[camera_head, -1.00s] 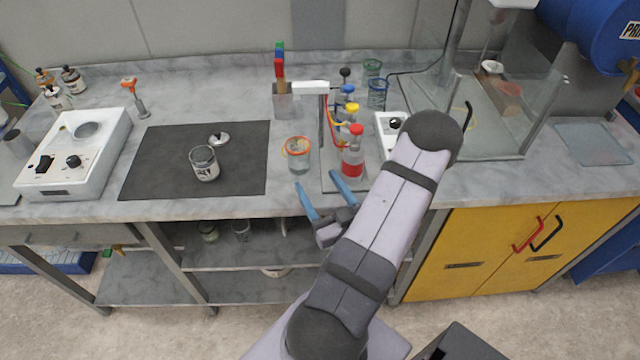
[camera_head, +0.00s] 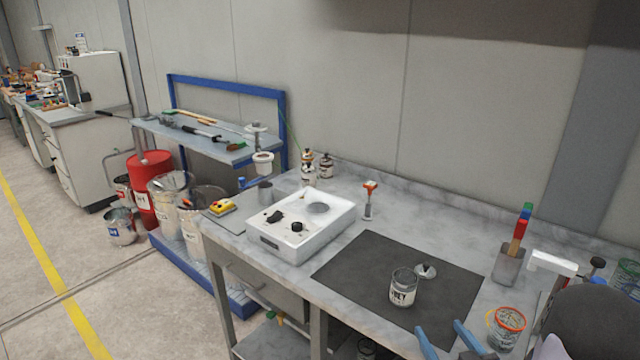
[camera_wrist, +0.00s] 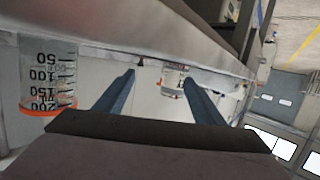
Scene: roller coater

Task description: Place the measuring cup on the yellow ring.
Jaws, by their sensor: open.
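The measuring cup (camera_head: 508,328) is clear with an orange rim and stands on the bench at the lower right of the head view. A thin yellow curve shows at its left side; I cannot tell if it is part of the cup. In the wrist view the cup (camera_wrist: 48,80) appears upside down at the left, with black graduations. My gripper (camera_head: 447,338) has two blue fingers, apart and empty, near the bench's front edge, left of the cup. In the wrist view my gripper (camera_wrist: 159,80) points past the cup, which lies outside the fingers. No separate yellow ring can be made out.
A lettered can (camera_head: 402,289) and a small metal lid (camera_head: 426,270) are on the dark mat (camera_head: 365,265). A white hotplate-like device (camera_head: 300,225) stands left of the mat. A holder (camera_head: 508,263) with coloured handles stands behind the cup.

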